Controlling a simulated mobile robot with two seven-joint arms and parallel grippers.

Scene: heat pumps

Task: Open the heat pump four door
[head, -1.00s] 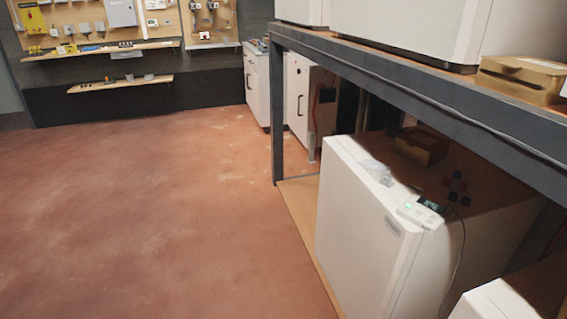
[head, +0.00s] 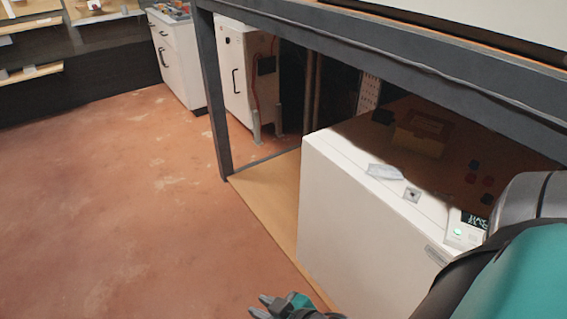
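A white heat pump (head: 352,215) stands on the lower wooden deck under the grey rack, at the right of the head view. Its front faces left toward the open floor, and its door looks shut. A small display with a green light (head: 466,228) sits on its top front edge, partly hidden by my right arm. No number is readable on the unit. My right gripper (head: 262,306) shows at the bottom edge, low in front of the heat pump's front and apparently apart from it. Its fingers are small and cut off, so its opening is unclear. My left gripper is out of view.
The grey rack post (head: 213,100) and beam (head: 400,75) frame the unit. White cabinets (head: 178,60) stand at the back. The red-brown floor (head: 110,210) at left is clear.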

